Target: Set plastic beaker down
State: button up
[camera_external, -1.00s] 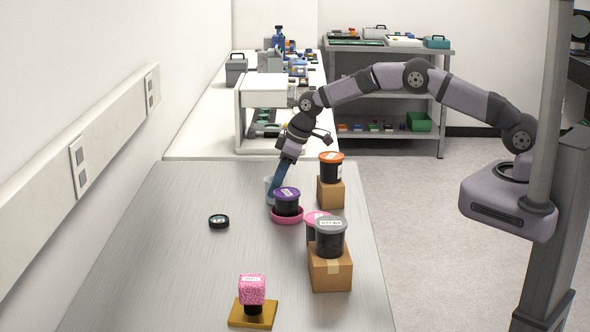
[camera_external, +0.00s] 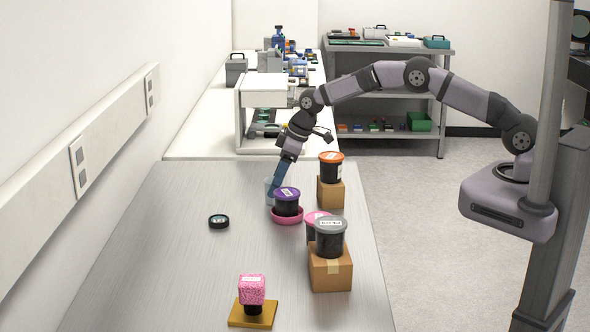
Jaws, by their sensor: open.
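The plastic beaker (camera_external: 268,190) is a pale, translucent cup on the metal table, behind and left of the purple-lidded jar. It looks upright and is partly hidden by my gripper (camera_external: 273,192). My gripper reaches down at a tilt to the beaker, its blue fingers overlapping it in the picture. The jaws are open; whether a finger touches the beaker wall or sits inside it cannot be told from here.
A purple-lidded black jar (camera_external: 287,202) in a pink dish (camera_external: 288,216) stands close in front. An orange-lidded jar (camera_external: 331,168) on a cardboard box (camera_external: 331,193) is to the right. A grey-lidded jar (camera_external: 330,238) is nearer. A black round lid (camera_external: 219,221) lies left; the table's left is mostly clear.

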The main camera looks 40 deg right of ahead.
jog(key=b+v, duration=0.3)
jog(key=v, duration=0.8)
jog(key=shift+r, duration=0.25)
jog(key=shift+d, duration=0.1)
jog(key=s+d+m+p, duration=0.1)
jog(key=s+d, duration=0.1)
jog(key=s+d+r+m+h+p, duration=0.1)
jog(key=s+d+m, duration=0.1)
jog(key=d, duration=0.1)
jog(key=s+d+r+m+g, duration=0.1)
jog(key=s+d, duration=0.1)
jog(key=d, duration=0.1)
jog(key=shift+s+d+r+h+p, duration=0.2)
jog(key=shift+h+p, duration=0.1)
jog(key=shift+p, duration=0.1)
jog(key=s+d+f+m+g+b, duration=0.1)
jog(key=s+d+f, duration=0.2)
jog(key=s, duration=0.6)
jog(key=s+d+f+m+b, duration=0.1)
jog(key=s+d+f, duration=0.3)
jog(key=s+d, duration=0.4)
jog(key=s+d+f+m+g+h+b, duration=0.1)
jog(key=s+d, duration=0.4)
jog(key=s, duration=0.5)
notch_tip(320, 180, down, 3)
jog(key=shift+s+d+r+m+g, duration=0.15)
jog(key=shift+s+d+m+g, duration=0.2)
jog(key=shift+m, duration=0.25)
